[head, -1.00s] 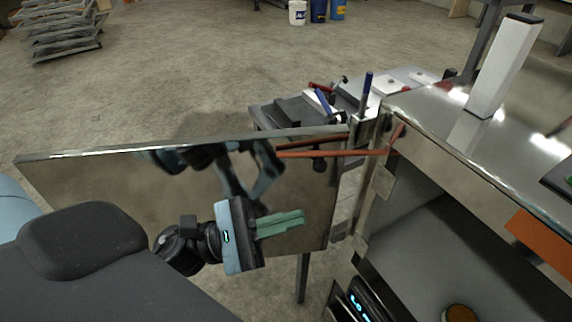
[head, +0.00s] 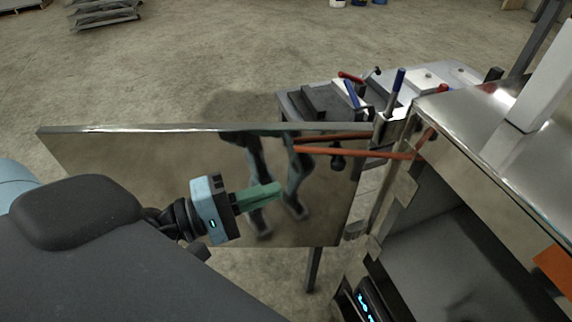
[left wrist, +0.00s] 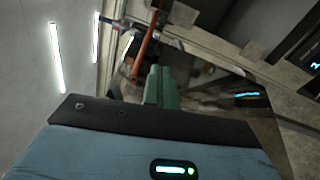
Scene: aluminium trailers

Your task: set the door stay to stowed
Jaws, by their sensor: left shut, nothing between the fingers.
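The door stay is a thin orange-red bar (head: 355,151) that spans from the open metal door to the cabinet frame. It also shows in the left wrist view (left wrist: 147,42). A second reddish line runs just above it; I cannot tell whether it is a reflection. The shiny door (head: 120,165) stands open to the left. My left gripper (head: 278,190) has green fingers that are shut and empty. They are in front of the door face, below and left of the stay, apart from it. The fingers also show in the left wrist view (left wrist: 160,75). My right gripper is not in view.
The metal cabinet (head: 475,150) stands at the right with an open, dark interior. A bench (head: 310,105) with blue- and red-handled tools is behind the door hinge. A white post (head: 545,85) stands on the cabinet top.

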